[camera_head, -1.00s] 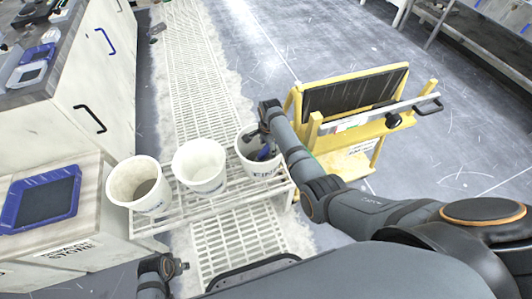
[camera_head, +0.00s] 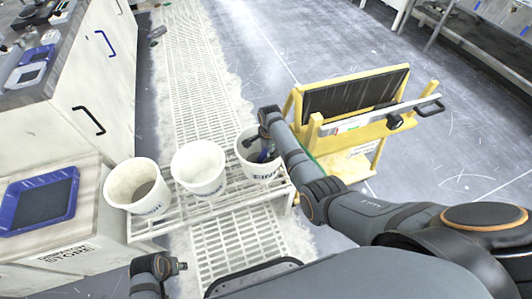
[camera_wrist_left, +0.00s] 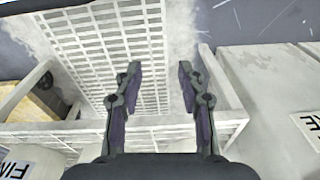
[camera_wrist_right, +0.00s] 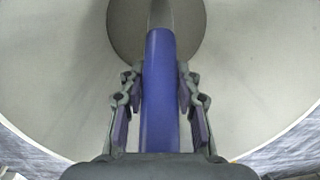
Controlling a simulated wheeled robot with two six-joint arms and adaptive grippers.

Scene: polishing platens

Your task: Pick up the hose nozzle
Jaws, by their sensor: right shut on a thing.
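The hose nozzle (camera_wrist_right: 160,95) shows in the right wrist view as a blue cylinder with a grey narrower end pointing to the bucket's bottom. My right gripper (camera_wrist_right: 158,78) is shut on it, with one finger on each side. In the head view my right gripper (camera_head: 264,140) reaches down into the rightmost white bucket (camera_head: 246,172), and a bit of the blue nozzle (camera_head: 269,154) shows there. The part of the nozzle behind the gripper is hidden. My left gripper (camera_wrist_left: 157,78) is open and empty above the white slatted rack and floor grating.
Two more white buckets (camera_head: 138,187) (camera_head: 199,168) stand left of it on the white slatted rack (camera_head: 170,225). A yellow stand (camera_head: 335,165) with a dark panel is close on the right. A counter with a blue-rimmed tray (camera_head: 70,200) is at left. The grated floor behind is clear.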

